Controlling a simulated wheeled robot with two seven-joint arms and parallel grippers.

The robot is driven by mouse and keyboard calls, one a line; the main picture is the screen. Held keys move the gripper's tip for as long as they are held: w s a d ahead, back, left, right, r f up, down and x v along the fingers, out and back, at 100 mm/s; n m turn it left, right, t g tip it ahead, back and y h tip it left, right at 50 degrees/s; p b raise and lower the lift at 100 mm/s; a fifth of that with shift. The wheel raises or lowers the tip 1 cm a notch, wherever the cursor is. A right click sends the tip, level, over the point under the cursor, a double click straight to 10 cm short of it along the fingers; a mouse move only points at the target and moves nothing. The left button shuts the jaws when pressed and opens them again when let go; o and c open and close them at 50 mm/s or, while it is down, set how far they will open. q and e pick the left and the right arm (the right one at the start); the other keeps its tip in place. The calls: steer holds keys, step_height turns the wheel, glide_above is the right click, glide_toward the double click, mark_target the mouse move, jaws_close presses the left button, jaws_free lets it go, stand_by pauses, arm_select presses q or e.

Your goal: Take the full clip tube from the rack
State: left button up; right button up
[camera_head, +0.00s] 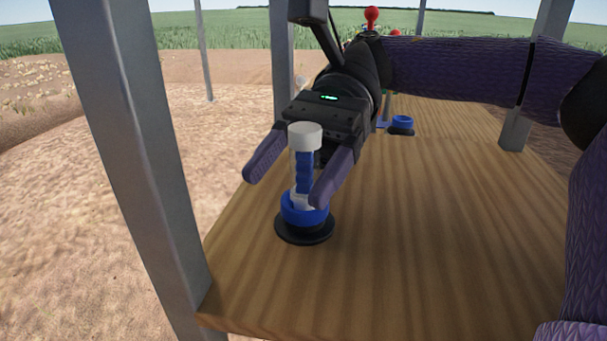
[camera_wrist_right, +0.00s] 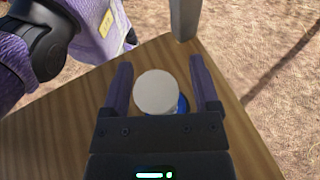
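The clip tube (camera_head: 304,168) is a clear upright tube with a white cap and blue clips stacked inside. Its foot stands in a blue ring on a black round base, the rack (camera_head: 305,228), near the table's left edge. My right gripper (camera_head: 284,188) is open, with one finger on each side of the tube. In the right wrist view, the white cap (camera_wrist_right: 160,92) lies between the fingers (camera_wrist_right: 162,82), with narrow gaps showing on both sides. The blue ring is mostly hidden under the cap there. My left gripper is not in view.
The wooden table (camera_head: 430,240) is bare to the right of the tube. A second blue ring on a black base (camera_head: 402,124) stands farther back. Metal posts (camera_head: 135,150) rise at the table's corners. A red knob (camera_head: 371,15) shows behind my right arm.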

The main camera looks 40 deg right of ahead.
jaws_close()
